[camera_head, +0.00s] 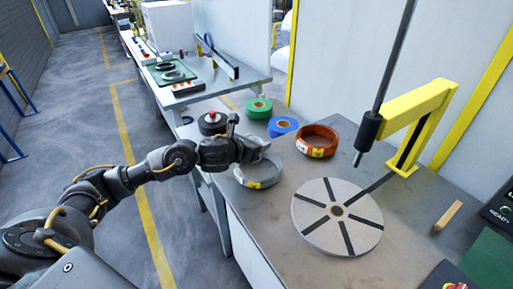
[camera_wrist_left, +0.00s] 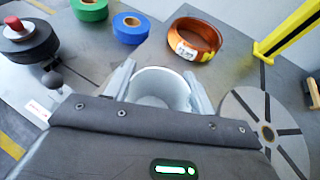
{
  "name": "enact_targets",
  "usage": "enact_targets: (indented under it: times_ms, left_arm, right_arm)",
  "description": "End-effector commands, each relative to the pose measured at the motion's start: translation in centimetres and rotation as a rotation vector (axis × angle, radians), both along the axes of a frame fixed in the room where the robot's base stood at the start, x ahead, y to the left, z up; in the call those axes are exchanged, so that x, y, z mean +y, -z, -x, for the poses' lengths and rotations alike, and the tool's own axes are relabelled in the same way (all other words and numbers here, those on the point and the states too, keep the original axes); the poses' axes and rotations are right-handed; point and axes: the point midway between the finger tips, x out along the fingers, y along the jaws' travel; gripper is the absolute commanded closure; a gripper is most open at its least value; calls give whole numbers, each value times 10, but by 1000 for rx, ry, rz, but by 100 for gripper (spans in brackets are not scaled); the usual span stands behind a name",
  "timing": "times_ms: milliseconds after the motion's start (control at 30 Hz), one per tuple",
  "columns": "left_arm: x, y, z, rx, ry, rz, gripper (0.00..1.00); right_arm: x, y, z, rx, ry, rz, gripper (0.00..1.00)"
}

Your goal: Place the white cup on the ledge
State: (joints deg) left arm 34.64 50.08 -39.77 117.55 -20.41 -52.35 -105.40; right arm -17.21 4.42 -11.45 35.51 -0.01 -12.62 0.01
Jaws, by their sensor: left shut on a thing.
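My left gripper (camera_head: 262,146) reaches in over the near left part of the workbench (camera_head: 265,215). In the left wrist view it (camera_wrist_left: 160,88) is shut on a white cup (camera_wrist_left: 160,80), whose round open rim shows between the two pale fingers. The cup's lower part is hidden by the gripper, and I cannot make the cup out clearly in the head view. I cannot tell which surface is the ledge. My right gripper is not in view.
An orange coil (camera_head: 317,141), a blue roll (camera_head: 283,126) and a green roll (camera_head: 258,108) lie behind the gripper. A round slotted disc (camera_head: 310,225) and a yellow arm post (camera_head: 425,125) stand to the right. A red-knobbed black item (camera_head: 212,121) is at the left edge.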

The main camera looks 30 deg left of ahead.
Motion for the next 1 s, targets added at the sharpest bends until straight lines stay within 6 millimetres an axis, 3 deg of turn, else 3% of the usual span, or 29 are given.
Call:
enact_targets:
  times_ms: [33, 300, 500, 1000]
  left_arm:
    - [-3, -15, 7, -6, 2, -2, 71]
    - [-26, -37, 57, -2, 3, -1, 71]
    - [-35, -47, 79, 0, 1, 0, 71]
    - [-39, -49, 89, 0, -1, 0, 71]
  right_arm:
    - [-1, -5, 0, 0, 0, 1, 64]
    - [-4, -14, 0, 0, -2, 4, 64]
    - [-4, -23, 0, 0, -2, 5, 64]
    - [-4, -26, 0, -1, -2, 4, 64]
